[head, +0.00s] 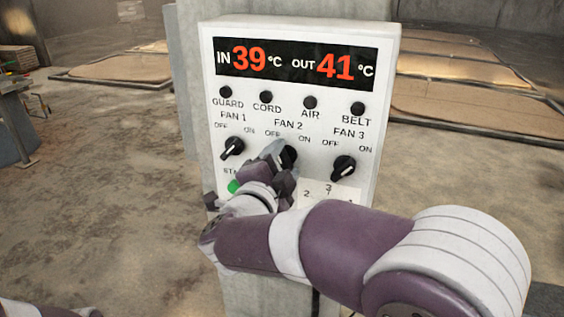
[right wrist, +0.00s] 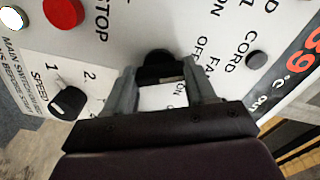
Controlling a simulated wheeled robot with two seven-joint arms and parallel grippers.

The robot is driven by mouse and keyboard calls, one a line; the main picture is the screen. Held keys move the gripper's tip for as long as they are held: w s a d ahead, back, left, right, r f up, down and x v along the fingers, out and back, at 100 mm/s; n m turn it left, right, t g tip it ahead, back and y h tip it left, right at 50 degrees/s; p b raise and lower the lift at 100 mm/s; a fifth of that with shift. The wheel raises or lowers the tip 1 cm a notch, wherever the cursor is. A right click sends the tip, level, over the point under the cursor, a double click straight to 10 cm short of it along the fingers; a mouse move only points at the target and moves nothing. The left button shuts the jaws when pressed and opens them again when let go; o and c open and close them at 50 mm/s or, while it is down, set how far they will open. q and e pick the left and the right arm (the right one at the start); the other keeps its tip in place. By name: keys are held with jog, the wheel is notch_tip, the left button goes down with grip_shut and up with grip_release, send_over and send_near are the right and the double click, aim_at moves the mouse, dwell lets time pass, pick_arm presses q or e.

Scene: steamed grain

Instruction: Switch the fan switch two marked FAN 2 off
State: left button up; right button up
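The grey control panel (head: 207,120) carries three black rotary switches in a row under FAN 1, FAN 2 and FAN 3. The FAN 2 switch (head: 289,156) is the middle one, partly covered by my right gripper (head: 272,158). In the right wrist view, a black knob (right wrist: 155,64) sits between the tips of the right gripper (right wrist: 160,72). The fingers stand apart, one on each side of it, with small gaps seeming to show. The knob's pointer direction cannot be made out. My left gripper is out of view.
The FAN 1 switch (head: 232,148) is left of FAN 2, the FAN 3 switch (head: 343,168) right. A green button (head: 234,187) is below FAN 1. A red stop button (right wrist: 63,13) and a speed knob (right wrist: 68,103) show in the wrist view.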

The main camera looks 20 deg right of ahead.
jog(key=shift+r+n+p, duration=0.3)
jog(key=shift+n+p, duration=0.1)
jog(key=shift+p, duration=0.1)
jog(key=shift+n+p, duration=0.4)
jog(key=shift+n, duration=0.3)
jog(key=shift+f+n, duration=0.1)
jog(key=shift+n, duration=0.2)
jog(key=o, duration=1)
jog(key=shift+o, duration=0.2)
jog(key=shift+s+d, duration=0.1)
jog(key=shift+s, duration=0.1)
